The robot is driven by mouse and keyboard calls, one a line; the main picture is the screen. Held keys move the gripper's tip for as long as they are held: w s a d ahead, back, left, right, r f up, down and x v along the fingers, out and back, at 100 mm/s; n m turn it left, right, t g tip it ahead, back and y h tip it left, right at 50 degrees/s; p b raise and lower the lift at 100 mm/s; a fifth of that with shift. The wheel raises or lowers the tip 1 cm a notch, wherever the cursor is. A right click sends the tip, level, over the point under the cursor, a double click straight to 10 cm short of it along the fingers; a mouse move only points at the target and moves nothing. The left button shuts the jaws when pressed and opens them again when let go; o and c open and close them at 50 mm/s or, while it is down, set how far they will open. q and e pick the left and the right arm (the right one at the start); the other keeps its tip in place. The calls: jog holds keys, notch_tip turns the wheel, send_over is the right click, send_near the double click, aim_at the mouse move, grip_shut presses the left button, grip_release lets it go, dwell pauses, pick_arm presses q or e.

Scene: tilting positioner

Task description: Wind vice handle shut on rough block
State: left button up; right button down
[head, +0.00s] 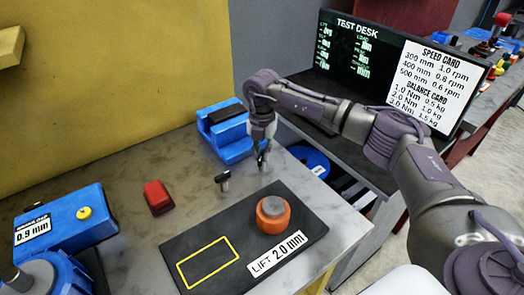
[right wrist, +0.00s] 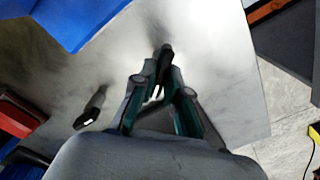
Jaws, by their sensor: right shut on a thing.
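The blue vice (head: 232,146) stands at the back of the grey bench, with a dark part (head: 220,114) across its top. I cannot tell whether that part is the rough block or a jaw. A blue corner (right wrist: 85,15), likely the vice, shows at the top left of the right wrist view. My right gripper (head: 263,160) is low, just right of the vice. Its fingers are shut on a slim dark rod (right wrist: 166,54), seemingly the vice handle. Its join to the vice cannot be made out. My left gripper is not in view.
A small dark T-shaped piece (head: 224,182) stands in front of the vice. A red block (head: 158,197) and a blue gauge box (head: 62,222) are to the left. A dark plate (head: 195,240) bears an orange-ringed cylinder (head: 272,218). The test desk screen (head: 345,52) is behind my right arm.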

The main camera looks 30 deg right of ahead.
aim_at(262, 154)
jog(key=shift+w+r+m, duration=0.1)
jog(key=shift+r+m, duration=0.05)
jog(key=shift+m, duration=1.05)
jog(key=c, duration=1.2)
grip_release()
notch_tip(262, 154, up, 12)
jog(key=shift+f, duration=0.1)
